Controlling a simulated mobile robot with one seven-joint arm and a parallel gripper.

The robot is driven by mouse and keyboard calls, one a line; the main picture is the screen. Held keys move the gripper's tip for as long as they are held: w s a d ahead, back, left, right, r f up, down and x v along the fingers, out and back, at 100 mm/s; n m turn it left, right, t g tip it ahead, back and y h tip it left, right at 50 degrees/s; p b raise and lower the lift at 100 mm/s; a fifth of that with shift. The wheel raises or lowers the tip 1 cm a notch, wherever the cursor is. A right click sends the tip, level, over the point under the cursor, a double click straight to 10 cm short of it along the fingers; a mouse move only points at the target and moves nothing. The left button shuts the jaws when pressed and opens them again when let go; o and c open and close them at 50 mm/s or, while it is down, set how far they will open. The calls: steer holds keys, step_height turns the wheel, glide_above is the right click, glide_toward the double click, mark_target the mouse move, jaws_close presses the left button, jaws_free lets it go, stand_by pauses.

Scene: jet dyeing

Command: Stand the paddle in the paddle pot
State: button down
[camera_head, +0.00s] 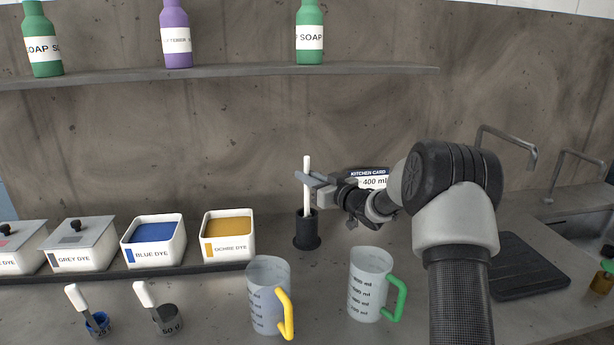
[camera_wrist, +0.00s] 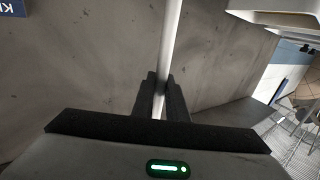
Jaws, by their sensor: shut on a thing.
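The paddle (camera_head: 307,170) is a thin white rod, upright, with its lower end inside the mouth of the dark paddle pot (camera_head: 307,236). The pot stands on the counter near the back wall. My gripper (camera_head: 308,180) reaches in from the right and is shut on the paddle's upper part, above the pot's rim. In the wrist view the paddle (camera_wrist: 171,45) runs up between the two dark fingers (camera_wrist: 160,98). The paddle's lower end is hidden inside the pot, so I cannot tell whether it touches the bottom.
A measuring jug with a yellow handle (camera_head: 268,290) and one with a green handle (camera_head: 368,288) stand in front. Dye boxes, including ochre dye (camera_head: 228,248), line the left. A kitchen card (camera_head: 368,178) is behind my gripper. A dark mat (camera_head: 515,268) lies right, by the sink.

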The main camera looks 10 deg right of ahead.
steer(key=shift+f, duration=0.25)
steer(key=c, duration=1.7)
jaws_free()
steer(key=shift+o, duration=0.2)
